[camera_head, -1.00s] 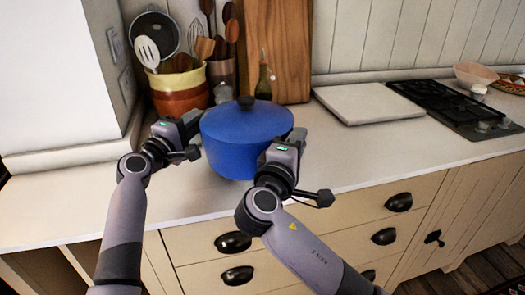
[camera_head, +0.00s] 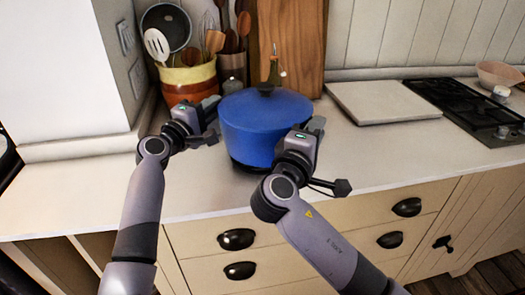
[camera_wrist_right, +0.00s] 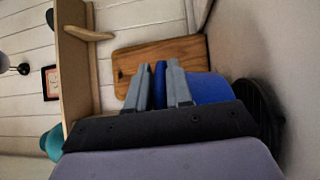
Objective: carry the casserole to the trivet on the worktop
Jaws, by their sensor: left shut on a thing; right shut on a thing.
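The blue casserole (camera_head: 262,130) with its lid and black knob is upright at the worktop, between my two grippers. My left gripper (camera_head: 211,108) is shut at its left side; the grip itself is mostly hidden. My right gripper (camera_head: 314,127) is shut on its right handle. The right wrist view shows that blue handle (camera_wrist_right: 160,84) between the fingers (camera_wrist_right: 159,92). A dark round trivet (camera_wrist_right: 262,110) shows beside the casserole in that view. Its dark edge (camera_head: 239,166) shows under the casserole's front in the head view. I cannot tell whether the casserole touches it.
A striped utensil crock (camera_head: 188,82), a bottle (camera_head: 275,68) and an upright wooden board (camera_head: 290,40) stand close behind the casserole. A pale slab (camera_head: 382,103) and a black hob (camera_head: 465,108) lie to the right. The worktop's front strip is clear.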

